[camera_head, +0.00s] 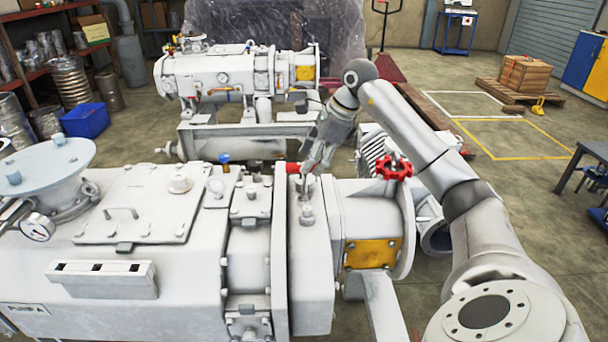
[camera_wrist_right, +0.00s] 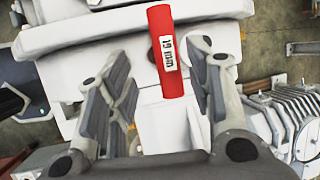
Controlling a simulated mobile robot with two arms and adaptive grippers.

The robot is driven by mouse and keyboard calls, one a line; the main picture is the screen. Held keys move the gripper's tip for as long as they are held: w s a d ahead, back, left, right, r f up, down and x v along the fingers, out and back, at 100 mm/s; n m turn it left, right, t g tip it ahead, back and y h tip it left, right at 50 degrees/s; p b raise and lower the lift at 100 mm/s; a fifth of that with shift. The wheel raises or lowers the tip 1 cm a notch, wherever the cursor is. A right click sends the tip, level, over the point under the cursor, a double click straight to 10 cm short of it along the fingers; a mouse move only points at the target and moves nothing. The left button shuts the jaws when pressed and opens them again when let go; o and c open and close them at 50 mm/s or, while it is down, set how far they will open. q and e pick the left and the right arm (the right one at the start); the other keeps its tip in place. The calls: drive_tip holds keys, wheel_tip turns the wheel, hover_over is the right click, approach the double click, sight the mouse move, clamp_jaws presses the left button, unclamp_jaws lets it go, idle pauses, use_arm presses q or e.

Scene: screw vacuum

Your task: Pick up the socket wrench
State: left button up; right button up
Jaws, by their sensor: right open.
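The socket wrench shows a red handle (camera_wrist_right: 166,50) with a white "19 mm" label in the right wrist view. It lies between the two open fingers of my right gripper (camera_wrist_right: 158,92), with a visible gap to each finger. In the head view the red handle (camera_head: 292,168) sits at the top of the white pump, just left of my right gripper (camera_head: 308,172). The rest of the wrench is hidden or too small to tell. Whether the fingers touch it cannot be told in the head view. My left gripper is not in view.
The white pump (camera_head: 130,255) fills the front left, with a red valve wheel (camera_head: 394,168) right of my gripper. A second pump (camera_head: 225,78) stands behind. A blue bin (camera_head: 86,120) is at the left. Floor is clear inside the yellow marking (camera_head: 520,140).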

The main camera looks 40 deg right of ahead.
sight(304, 184)
drive_tip(key=x, duration=0.4)
drive_tip(key=shift+w+d+f+p, duration=0.1)
drive_tip(key=shift+w+f+p, duration=0.1)
drive_tip(key=shift+w+p, duration=0.25)
drive_tip(key=shift+w+f, duration=0.1)
drive_tip(key=shift+f, duration=0.15)
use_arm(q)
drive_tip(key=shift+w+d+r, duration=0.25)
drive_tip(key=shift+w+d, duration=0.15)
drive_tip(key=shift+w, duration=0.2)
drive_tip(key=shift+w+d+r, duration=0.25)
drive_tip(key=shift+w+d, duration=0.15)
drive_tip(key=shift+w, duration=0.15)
use_arm(e)
drive_tip(key=shift+c, duration=0.4)
drive_tip(key=shift+c, duration=1.2)
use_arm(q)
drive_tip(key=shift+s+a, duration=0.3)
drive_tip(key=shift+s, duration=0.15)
use_arm(e)
clamp_jaws()
drive_tip(key=shift+r, duration=0.1)
